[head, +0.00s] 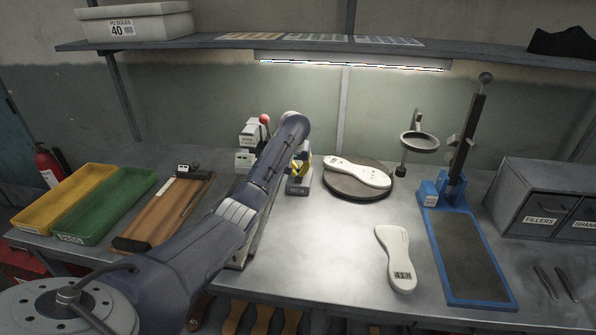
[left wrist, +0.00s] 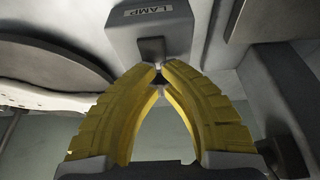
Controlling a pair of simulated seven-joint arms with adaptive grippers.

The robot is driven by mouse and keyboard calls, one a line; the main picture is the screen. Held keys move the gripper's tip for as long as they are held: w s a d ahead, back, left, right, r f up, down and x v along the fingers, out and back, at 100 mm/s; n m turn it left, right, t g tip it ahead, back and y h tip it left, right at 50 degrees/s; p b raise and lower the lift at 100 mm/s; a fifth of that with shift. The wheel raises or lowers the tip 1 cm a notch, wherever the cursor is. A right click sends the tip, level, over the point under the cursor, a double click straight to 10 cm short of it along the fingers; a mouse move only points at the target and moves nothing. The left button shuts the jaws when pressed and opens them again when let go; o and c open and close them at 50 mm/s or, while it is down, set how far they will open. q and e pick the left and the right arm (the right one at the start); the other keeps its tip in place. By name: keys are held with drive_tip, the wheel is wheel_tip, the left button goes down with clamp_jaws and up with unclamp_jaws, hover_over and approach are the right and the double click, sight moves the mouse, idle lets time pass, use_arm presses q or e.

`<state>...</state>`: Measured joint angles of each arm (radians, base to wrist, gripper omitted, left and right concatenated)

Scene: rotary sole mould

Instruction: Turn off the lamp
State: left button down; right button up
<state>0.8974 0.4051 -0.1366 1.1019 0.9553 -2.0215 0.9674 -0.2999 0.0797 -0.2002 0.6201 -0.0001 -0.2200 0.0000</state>
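The lamp (head: 350,64) is a long strip under the shelf, and it is lit. A small grey box labelled LAMP (left wrist: 150,22) fills the top of the left wrist view, with a dark switch piece (left wrist: 151,49) on its face. The box (head: 298,186) also shows on the bench in the head view. My left gripper (left wrist: 159,72) has yellow fingers whose tips come together right by the switch piece, with nothing seen held. Whether they touch the switch I cannot tell. In the head view the left gripper (head: 302,166) is partly hidden behind my arm. My right gripper is not in view.
A round turntable (head: 345,194) with a white sole mould (head: 358,175) stands right of the box. A red-knobbed lever (head: 264,119) stands left of it. Another white sole (head: 396,258) lies on the bench, beside a blue-framed stand (head: 470,255). Green (head: 108,204) and yellow trays (head: 65,199) are at left.

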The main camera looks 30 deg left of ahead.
use_arm(q)
drive_tip(key=shift+w+a+f, duration=0.1)
drive_tip(key=shift+w+f, duration=0.1)
drive_tip(key=shift+f, duration=0.4)
drive_tip(key=shift+s, duration=0.2)
drive_tip(key=shift+s+d+r, duration=0.25)
drive_tip(key=shift+s+r, duration=0.05)
drive_tip(key=shift+s, duration=0.15)
drive_tip(key=shift+r, duration=0.1)
